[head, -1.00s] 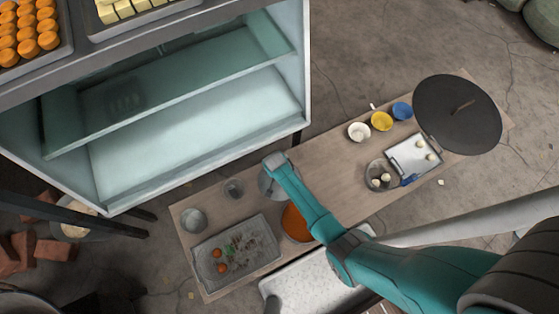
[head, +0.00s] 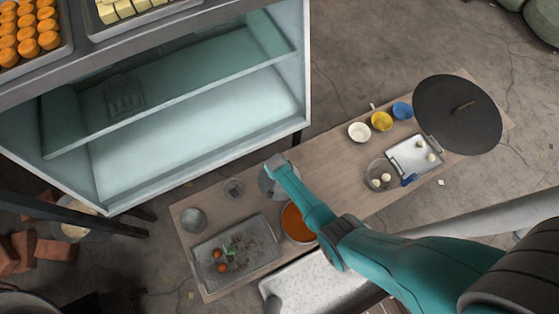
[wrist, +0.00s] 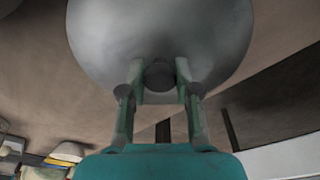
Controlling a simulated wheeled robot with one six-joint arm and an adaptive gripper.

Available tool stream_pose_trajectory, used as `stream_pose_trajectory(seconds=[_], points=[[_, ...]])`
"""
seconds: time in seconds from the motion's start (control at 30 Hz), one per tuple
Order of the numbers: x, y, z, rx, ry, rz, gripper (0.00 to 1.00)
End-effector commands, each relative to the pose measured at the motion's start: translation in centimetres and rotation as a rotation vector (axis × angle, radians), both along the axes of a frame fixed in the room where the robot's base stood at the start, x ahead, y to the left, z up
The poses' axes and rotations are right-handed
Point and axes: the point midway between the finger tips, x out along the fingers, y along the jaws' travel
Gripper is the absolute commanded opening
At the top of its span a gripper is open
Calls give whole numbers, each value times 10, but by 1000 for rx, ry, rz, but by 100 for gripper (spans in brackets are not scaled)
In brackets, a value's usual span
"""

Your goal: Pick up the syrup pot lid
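The syrup pot lid (wrist: 160,35) is a grey metal disc with a dark round knob (wrist: 160,76), filling the top of the wrist view. My gripper (wrist: 160,72) has its two fingers drawn in on either side of the knob and looks shut on it. In the head view the lid (head: 268,184) shows partly behind my arm, just up-left of the pot. The pot (head: 297,222) is uncovered, with orange-red syrup in it. My fingertips are hidden in the head view. I cannot tell whether the lid is clear of the table.
On the wooden table (head: 335,168), a grey tray (head: 205,262) with scraps, a glass (head: 233,189) and a metal bowl (head: 193,220) lie left of the pot. Small bowls, a white tray (head: 405,157) and a large dark round lid (head: 450,125) are at the right.

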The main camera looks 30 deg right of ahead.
Motion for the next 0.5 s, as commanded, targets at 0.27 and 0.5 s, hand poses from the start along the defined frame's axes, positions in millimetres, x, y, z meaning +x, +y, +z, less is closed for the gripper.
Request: stream_pose_trajectory(seconds=[0.27, 0.5], points=[[0, 0, 0, 0, 0, 0, 0], [0, 0, 4, 0, 0, 0, 0]])
